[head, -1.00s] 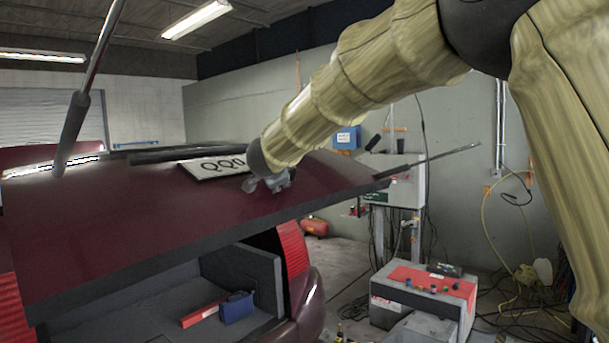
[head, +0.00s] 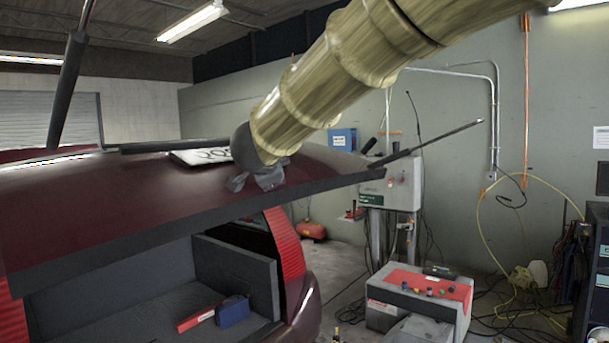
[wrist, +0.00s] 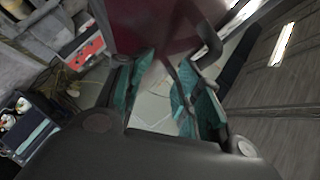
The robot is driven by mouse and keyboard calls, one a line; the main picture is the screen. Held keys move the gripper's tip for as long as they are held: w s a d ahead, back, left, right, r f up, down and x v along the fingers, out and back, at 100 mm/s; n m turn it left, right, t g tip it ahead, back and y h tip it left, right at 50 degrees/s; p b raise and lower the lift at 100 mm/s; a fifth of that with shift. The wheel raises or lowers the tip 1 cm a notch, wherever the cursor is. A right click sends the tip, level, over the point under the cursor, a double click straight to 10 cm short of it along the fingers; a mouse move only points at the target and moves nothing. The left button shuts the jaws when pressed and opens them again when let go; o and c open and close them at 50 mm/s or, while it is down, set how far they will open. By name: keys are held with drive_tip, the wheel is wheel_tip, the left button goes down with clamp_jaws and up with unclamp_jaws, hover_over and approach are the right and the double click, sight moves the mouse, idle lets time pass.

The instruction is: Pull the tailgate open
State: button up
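The dark red tailgate (head: 110,203) is swung up and stands out nearly level above the car's open rear in the head view. A white plate (head: 200,156) and a dark bar are on its outer face. My gripper (head: 257,180) is at that outer face, just right of the plate, partly hidden by my arm. In the wrist view my gripper (wrist: 165,88) shows two teal-padded fingers spread apart. A dark curved handle (wrist: 211,38) runs down beside the right finger, and the red panel (wrist: 150,25) lies beyond. I cannot tell whether the fingers touch the handle.
The cargo space (head: 150,305) holds a red and blue item (head: 232,311). A tailgate strut (head: 68,85) rises at left. A grey and red machine (head: 420,295) and a white cabinet (head: 400,190) stand at right, with cables on the floor.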

drive_tip(key=shift+s+a, duration=0.1)
drive_tip(key=shift+s, duration=0.5)
